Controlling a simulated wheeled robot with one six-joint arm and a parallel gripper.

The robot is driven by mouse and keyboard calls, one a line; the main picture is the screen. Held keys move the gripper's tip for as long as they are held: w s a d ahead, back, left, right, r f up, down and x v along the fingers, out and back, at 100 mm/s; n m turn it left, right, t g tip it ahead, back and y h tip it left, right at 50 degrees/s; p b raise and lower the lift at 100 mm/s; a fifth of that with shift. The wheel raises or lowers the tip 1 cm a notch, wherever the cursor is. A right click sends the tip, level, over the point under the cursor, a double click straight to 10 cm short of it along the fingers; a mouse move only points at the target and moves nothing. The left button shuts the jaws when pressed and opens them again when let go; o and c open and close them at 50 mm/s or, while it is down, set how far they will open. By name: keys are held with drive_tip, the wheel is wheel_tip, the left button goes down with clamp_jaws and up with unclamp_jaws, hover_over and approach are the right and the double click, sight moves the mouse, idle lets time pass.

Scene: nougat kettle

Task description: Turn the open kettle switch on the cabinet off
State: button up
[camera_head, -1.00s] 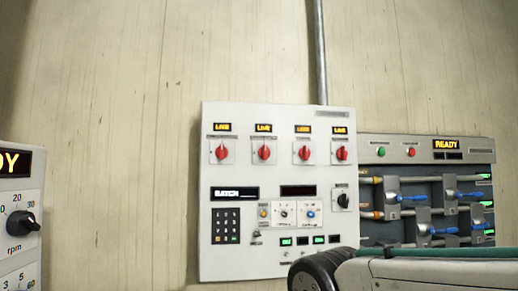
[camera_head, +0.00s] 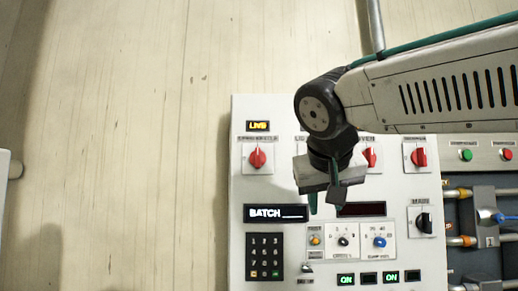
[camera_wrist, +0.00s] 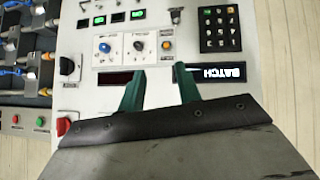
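The white cabinet (camera_head: 335,275) carries a row of four red rotary switches. The leftmost red switch (camera_head: 257,158) has its handle about upright, under a lit LIVE display (camera_head: 258,126); its label is too blurred to read surely. The second switch is hidden behind my gripper (camera_head: 318,205). The third red switch (camera_head: 370,157) is partly covered, and the rightmost red switch (camera_head: 418,157) is in clear view. In the wrist view, my gripper (camera_wrist: 160,78) has its green fingers apart with nothing between them, over the cabinet face. One red switch (camera_wrist: 63,126) shows at the left there.
Below the switches are the BATCH display (camera_head: 275,213), a keypad (camera_head: 265,256), small dials, and a black MAIN switch (camera_head: 423,222). A pipe panel (camera_head: 487,205) with blue-handled valves adjoins on the right.

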sight(258, 150)
drive_tip(key=w+a+r+t+y, duration=0.2)
drive_tip(key=w+a+r+t, duration=0.2)
drive_tip(key=a+r, duration=0.9)
drive_tip(key=shift+m, duration=0.3)
drive_tip(key=x, duration=0.2)
drive_tip(key=r+x, duration=0.1)
drive_tip(key=x, duration=0.4)
drive_tip(key=shift+w+d+r, duration=0.15)
drive_tip(key=shift+w+d, duration=0.1)
clamp_jaws()
